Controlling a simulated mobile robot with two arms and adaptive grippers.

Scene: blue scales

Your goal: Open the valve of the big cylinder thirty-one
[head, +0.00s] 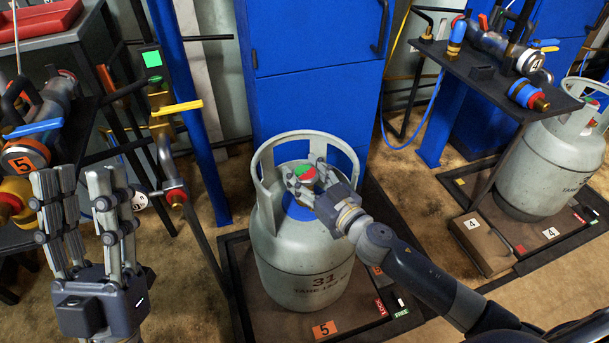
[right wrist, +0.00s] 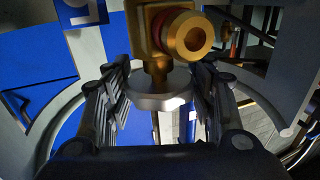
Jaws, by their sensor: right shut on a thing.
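The big grey cylinder (head: 300,262) marked 31 stands upright on a dark platform, with a collar handle around its top. Its valve knob (head: 307,173) shows green and red on top, inside the collar. My right gripper (head: 305,180) reaches into the collar from the right and is shut on the knob. In the right wrist view, my fingers (right wrist: 158,95) stand on both sides of the silver-grey knob rim (right wrist: 160,90), below the brass valve body (right wrist: 182,35). My left gripper (head: 80,180) is open and empty at the left, away from the cylinder.
The platform (head: 345,318) carries an orange 5 label and a FREE label. A second grey cylinder (head: 545,170) stands on a platform at the right, marked 4. Valve benches with pipes stand left (head: 45,110) and right (head: 480,75). A blue cabinet (head: 315,100) is behind.

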